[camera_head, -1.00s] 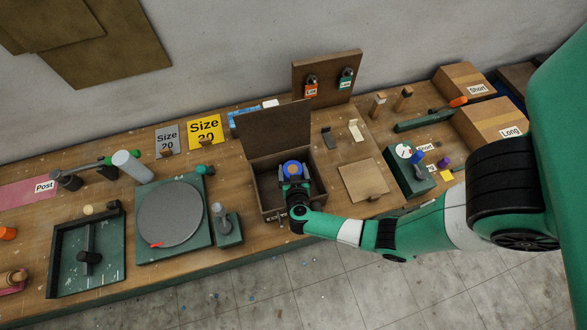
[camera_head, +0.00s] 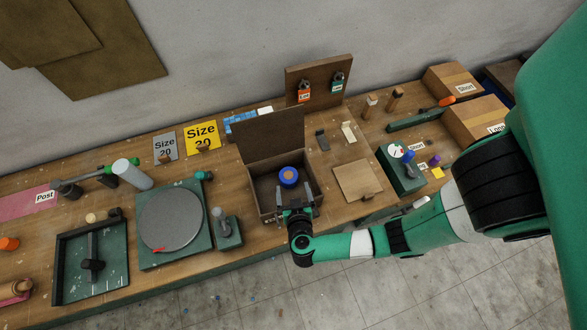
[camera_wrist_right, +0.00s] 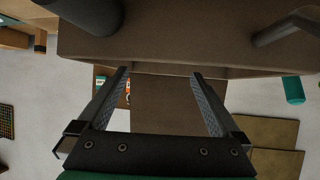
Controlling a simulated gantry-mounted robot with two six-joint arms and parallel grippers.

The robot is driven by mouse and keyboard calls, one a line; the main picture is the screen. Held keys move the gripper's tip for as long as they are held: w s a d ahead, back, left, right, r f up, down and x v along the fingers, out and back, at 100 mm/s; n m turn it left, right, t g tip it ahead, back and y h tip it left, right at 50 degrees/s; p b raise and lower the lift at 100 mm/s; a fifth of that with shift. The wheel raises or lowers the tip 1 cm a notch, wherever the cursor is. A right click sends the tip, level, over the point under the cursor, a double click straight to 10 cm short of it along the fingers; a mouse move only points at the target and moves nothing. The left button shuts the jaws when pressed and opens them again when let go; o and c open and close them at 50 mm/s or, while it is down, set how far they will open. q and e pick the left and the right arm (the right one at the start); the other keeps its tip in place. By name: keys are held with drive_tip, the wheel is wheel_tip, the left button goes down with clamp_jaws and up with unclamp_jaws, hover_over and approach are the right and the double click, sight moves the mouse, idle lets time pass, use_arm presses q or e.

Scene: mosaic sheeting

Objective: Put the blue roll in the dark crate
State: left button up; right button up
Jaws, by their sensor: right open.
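The blue roll (camera_head: 288,177) sits inside the open dark brown crate (camera_head: 262,191) at the middle of the bench, its orange core facing up. The crate's lid (camera_head: 272,132) stands raised at the back. My right gripper (camera_head: 294,196) is at the crate's front side, on the near side of the roll. Its fingers are spread, and the roll is apart from them. In the right wrist view the gripper (camera_wrist_right: 160,75) shows nothing between its fingers, with brown crate panels beyond. My left gripper is not in view.
Left of the crate are a green lever block (camera_head: 226,232) and a round grey turntable (camera_head: 171,220). To the right are a flat wooden board (camera_head: 356,180) and a green gauge box (camera_head: 402,172). A padlock board (camera_head: 319,80) stands behind. Cardboard boxes (camera_head: 476,118) are at far right.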

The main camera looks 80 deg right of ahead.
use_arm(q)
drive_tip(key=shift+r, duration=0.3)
use_arm(e)
drive_tip(key=v, duration=0.2)
drive_tip(key=shift+a+r, duration=0.2)
drive_tip(key=shift+a, duration=0.05)
